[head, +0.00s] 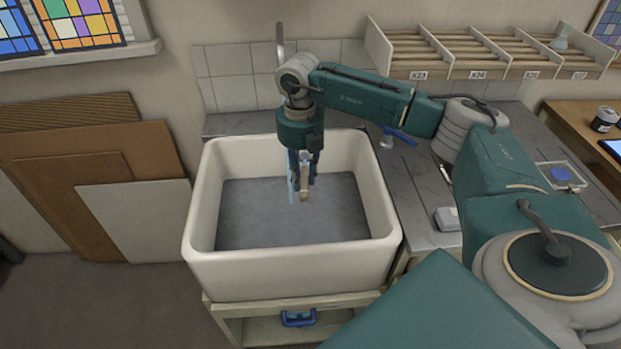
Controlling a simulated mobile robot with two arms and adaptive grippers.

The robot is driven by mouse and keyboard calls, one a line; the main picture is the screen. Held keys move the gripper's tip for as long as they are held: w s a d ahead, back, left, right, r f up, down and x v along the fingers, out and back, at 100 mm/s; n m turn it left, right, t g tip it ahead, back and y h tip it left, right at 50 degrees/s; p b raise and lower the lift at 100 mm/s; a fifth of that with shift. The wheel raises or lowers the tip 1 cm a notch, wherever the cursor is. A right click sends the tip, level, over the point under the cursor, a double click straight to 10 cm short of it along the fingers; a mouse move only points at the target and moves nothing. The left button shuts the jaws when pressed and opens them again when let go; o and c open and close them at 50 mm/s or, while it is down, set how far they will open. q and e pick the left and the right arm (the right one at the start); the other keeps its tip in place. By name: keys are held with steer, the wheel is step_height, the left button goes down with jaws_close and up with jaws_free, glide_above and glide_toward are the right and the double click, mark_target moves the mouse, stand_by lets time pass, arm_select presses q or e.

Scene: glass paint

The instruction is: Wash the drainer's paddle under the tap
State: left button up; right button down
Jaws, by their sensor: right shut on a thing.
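My right gripper (303,172) points straight down inside the white sink (290,273), above its grey floor. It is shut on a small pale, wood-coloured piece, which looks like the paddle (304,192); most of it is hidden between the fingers. The tap (280,45) rises behind the sink, and its lower part is hidden behind my right wrist. A thin light-blue stream (291,182) runs down just left of the fingers, close to the paddle. I cannot tell whether it touches the paddle. My left gripper is not in view.
Right of the sink, the grey counter (415,190) holds a blue-handled tool (400,136), a small pale block (447,218) and a clear tray with blue in it (562,175). Numbered racks (450,60) hang above. Boards (90,170) lean at left.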

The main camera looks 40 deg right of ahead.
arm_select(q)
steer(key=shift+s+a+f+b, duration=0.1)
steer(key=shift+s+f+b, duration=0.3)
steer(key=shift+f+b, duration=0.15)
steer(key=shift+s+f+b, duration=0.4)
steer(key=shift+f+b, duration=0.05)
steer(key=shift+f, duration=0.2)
arm_select(e)
steer(key=w+a+f, duration=0.1)
steer(key=w, duration=0.5)
steer(key=shift+w+a+f, duration=0.2)
steer(key=shift+w+a, duration=0.05)
steer(key=shift+w, duration=0.1)
steer(key=shift+d, duration=0.1)
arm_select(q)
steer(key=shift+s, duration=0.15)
arm_select(e)
steer(key=shift+w+d, duration=0.15)
steer(key=shift+d, duration=0.35)
steer(key=shift+a, duration=0.15)
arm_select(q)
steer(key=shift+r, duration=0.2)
arm_select(e)
steer(key=shift+a, duration=0.5)
steer(key=shift+d, duration=0.1)
